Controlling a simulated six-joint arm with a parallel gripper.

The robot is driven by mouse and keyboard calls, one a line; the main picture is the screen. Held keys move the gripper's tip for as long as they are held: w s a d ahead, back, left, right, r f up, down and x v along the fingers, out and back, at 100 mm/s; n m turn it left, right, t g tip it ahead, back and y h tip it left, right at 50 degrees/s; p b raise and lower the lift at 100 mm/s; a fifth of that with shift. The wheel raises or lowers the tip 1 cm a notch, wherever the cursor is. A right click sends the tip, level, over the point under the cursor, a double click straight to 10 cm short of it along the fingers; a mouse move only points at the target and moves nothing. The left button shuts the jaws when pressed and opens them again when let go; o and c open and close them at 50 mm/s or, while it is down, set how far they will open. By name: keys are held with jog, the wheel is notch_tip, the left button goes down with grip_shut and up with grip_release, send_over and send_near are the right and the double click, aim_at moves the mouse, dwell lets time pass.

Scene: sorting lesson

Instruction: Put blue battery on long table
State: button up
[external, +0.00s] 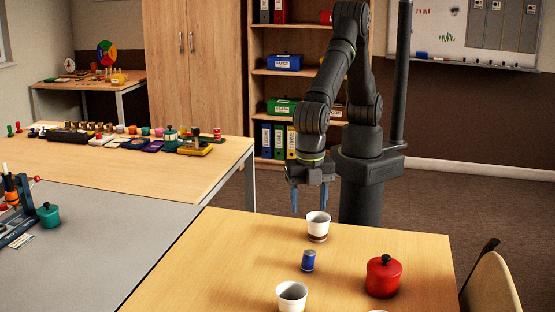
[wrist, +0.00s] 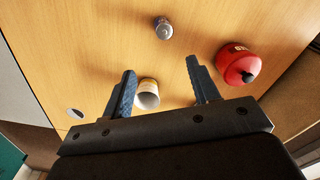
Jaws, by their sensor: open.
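The blue battery (external: 308,261) stands upright on the near wooden table (external: 230,240), between two white cups. In the wrist view the battery (wrist: 163,28) is at the top, beyond my fingertips. My gripper (external: 309,198) is open and empty, with its blue fingers pointing down above the far part of this table. In the wrist view my gripper (wrist: 160,68) has its fingers wide apart, with a cup (wrist: 147,95) showing between them. A longer wooden table (external: 95,178) stands at the back left with several objects along its far side; I cannot tell for certain which table is the long one.
A white cup with a brown band (external: 318,226) stands just behind the battery, below my gripper. Another white cup (external: 291,297) is at the front. A red lidded pot (external: 383,277) stands to the right. A grey table (external: 100,255) joins at the left. The back-left table's front half is clear.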

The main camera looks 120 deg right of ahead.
aim_at(310, 251)
jog(key=f+n, duration=0.1)
jog(key=f, duration=0.2)
jog(key=f+n, duration=0.1)
jog(key=f, duration=0.3)
jog(key=s+f+n+t, duration=0.1)
jog(key=f, duration=0.3)
jog(key=shift+d+n, duration=0.3)
jog(key=f, duration=0.5)
jog(key=shift+a, duration=0.25)
grip_shut()
jog(key=shift+r, duration=0.1)
